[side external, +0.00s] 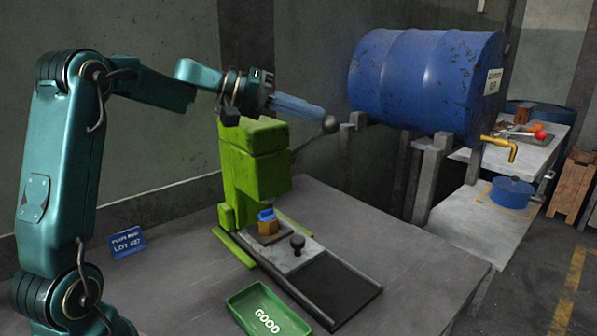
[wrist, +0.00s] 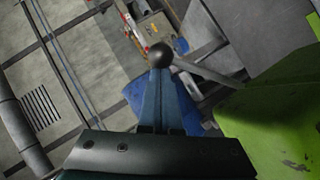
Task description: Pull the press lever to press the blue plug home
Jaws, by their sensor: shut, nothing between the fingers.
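The green press (side external: 255,170) stands on the table. Its lever is a thin rod ending in a dark ball knob (side external: 330,124), raised to the right of the press head. The knob also shows in the wrist view (wrist: 160,55), with the rod running right to the green body. My gripper (side external: 318,115) is shut, its blue fingers empty, with the tips at the knob; I cannot tell whether they touch it. The blue plug (side external: 266,214) stands proud on top of a brown block (side external: 269,228) in front of the press column.
A plate with a small black knob (side external: 297,243) extends in front of the press. A green GOOD tray (side external: 268,310) lies at the table's front. A blue lot sign (side external: 127,243) stands left. A large blue drum (side external: 425,80) on posts is behind right.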

